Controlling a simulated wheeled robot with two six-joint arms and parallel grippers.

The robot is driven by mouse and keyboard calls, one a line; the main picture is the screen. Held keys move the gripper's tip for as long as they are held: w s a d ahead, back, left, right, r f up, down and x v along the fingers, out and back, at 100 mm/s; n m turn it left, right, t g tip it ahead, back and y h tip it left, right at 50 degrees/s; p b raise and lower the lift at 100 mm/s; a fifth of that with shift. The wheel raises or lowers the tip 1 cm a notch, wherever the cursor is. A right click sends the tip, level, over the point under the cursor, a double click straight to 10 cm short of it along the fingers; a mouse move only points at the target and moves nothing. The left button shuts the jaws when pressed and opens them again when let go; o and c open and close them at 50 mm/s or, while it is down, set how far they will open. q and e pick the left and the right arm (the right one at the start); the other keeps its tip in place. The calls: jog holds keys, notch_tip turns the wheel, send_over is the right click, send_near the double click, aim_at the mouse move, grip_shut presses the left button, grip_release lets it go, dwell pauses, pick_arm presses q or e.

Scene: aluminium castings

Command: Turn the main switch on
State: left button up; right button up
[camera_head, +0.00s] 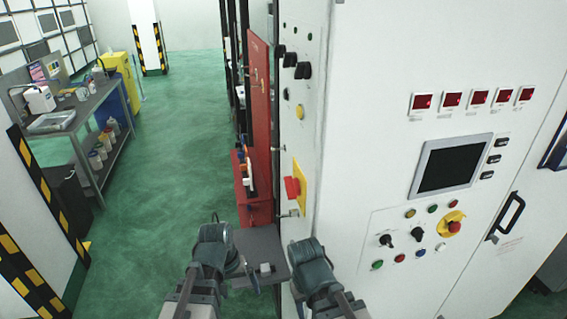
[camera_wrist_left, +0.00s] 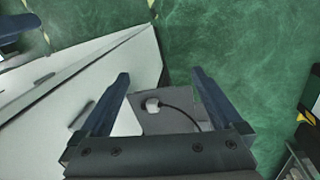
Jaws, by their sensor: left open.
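The main switch (camera_head: 292,187) is a red handle on a yellow plate. It is on the narrow side face of the white cabinet (camera_head: 365,120) in the head view. My left gripper (camera_head: 215,232) is low in that view, left of the switch and below it, apart from it. The left wrist view shows its two fingers spread (camera_wrist_left: 160,76) with nothing held between them; the switch is not visible there. My right gripper (camera_head: 310,258) is at the lower middle, below the switch; its fingers are not clear.
The cabinet front has a screen (camera_head: 450,167), several buttons and a yellow-ringed emergency stop (camera_head: 453,226). A red panel (camera_head: 259,120) stands left of the switch. A workbench (camera_head: 80,112) is at the far left. Green floor between is clear.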

pick_arm(q)
notch_tip(320, 180, up, 4)
jog(key=w+n+h+p, duration=0.2)
jog(key=n+t+h, duration=0.4)
jog(key=n+h, duration=0.8)
jog(key=h, duration=0.2)
send_near(292, 187)
jog(key=x, duration=0.7)
jog(key=shift+w+d+f, duration=0.2)
jog(key=shift+w+d, duration=0.1)
jog(key=shift+d, duration=0.05)
pick_arm(e)
notch_tip(292, 187, up, 3)
jog(key=shift+r, duration=0.15)
pick_arm(q)
jog(key=shift+c, duration=0.3)
jog(key=c, duration=1.2)
jog(key=shift+o, duration=0.2)
